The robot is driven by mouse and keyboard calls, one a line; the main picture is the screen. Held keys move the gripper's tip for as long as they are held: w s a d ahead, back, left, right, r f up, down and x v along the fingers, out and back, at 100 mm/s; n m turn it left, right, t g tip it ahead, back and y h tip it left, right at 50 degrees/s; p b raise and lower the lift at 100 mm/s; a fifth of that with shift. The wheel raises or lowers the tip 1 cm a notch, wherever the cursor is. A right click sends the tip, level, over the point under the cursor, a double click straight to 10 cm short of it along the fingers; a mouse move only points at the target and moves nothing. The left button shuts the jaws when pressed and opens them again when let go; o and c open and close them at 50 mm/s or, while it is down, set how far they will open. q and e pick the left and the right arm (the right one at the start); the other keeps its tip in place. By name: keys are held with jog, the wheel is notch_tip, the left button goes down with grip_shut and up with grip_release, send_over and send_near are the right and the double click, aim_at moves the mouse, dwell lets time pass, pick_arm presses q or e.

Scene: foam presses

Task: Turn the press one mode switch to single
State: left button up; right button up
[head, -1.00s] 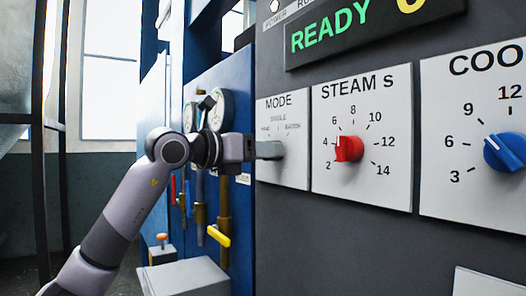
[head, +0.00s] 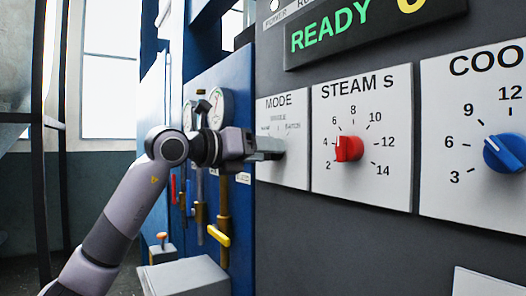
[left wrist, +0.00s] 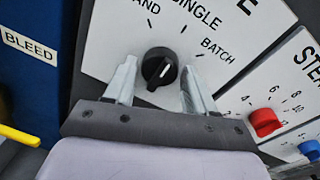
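The press one mode switch is a small black knob (left wrist: 160,67) with a white pointer line, on a white MODE plate (head: 295,170). In the left wrist view its pointer slants up and right, roughly toward SINGLE; the exact mark is hard to tell. HAND is to the left of SINGLE, BATCH to the right. My left gripper (head: 272,148) is at the plate, hiding the knob in the head view. In the left wrist view its two fingers (left wrist: 159,70) stand either side of the knob, with gaps between them and it. My right gripper is not in view.
The red steam dial (head: 348,149) and blue cooling dial (head: 505,152) sit to the right on the same dark panel. A READY display (head: 330,38) is above. Gauges (head: 218,108) and a yellow-handled valve (head: 218,236) are on the blue panel at left.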

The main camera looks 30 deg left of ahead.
pick_arm(q)
jog(key=shift+o, duration=0.6)
jog(key=b+v, duration=0.2)
jog(key=v, duration=0.5)
jog(key=shift+s, duration=0.15)
